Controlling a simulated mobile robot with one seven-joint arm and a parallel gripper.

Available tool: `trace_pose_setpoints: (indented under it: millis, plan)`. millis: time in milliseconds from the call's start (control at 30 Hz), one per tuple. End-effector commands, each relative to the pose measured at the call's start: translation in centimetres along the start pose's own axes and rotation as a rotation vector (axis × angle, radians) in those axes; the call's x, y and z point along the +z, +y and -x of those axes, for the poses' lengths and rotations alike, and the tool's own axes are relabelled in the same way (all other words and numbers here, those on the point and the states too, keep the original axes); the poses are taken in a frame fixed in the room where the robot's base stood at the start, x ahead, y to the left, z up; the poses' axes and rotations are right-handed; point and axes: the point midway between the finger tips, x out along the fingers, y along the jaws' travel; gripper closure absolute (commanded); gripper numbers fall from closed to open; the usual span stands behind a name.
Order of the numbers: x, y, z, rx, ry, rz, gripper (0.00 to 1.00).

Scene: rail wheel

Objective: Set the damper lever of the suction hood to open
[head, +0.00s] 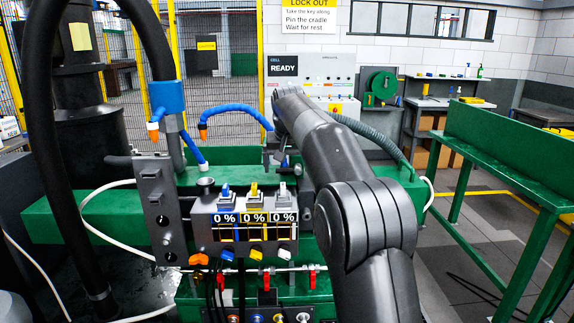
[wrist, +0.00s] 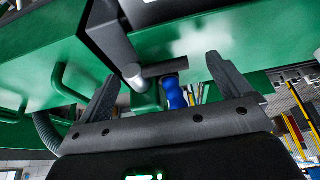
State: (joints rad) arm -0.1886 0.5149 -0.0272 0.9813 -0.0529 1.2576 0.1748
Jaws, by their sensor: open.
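In the wrist view my gripper (wrist: 160,72) is open, its two dark fingers spread wide apart. A blue rounded grip (wrist: 173,92) shows between the fingers, below a dark grey crossbar (wrist: 163,69) and a light grey round pin (wrist: 134,77). No finger visibly touches them. I cannot tell surely whether the blue grip is the damper lever. In the head view my arm reaches forward over the green machine bed, and its gripper is mostly hidden behind the arm. The suction hood cannot be clearly made out; a ribbed grey hose (head: 374,136) runs behind my arm.
A panel with three 0 % displays (head: 254,217) stands left of my arm, above red-handled valves (head: 266,279). Blue hoses (head: 235,110) arch behind it. A thick black hose (head: 36,150) hangs at left. A green bench (head: 500,150) stands right, with open floor before it.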

Motion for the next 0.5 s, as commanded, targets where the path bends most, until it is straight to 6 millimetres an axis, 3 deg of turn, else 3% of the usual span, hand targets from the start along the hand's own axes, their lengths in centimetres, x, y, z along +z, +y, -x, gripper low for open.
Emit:
trace_pose_setpoints:
  millis: [167, 500]
  plan:
    - [0.0, 0.01, 0.0, 0.0, 0.0, 0.0, 0.05]
    - [0.01, -0.05, 0.02, -0.001, 0.0, 0.001, 0.33]
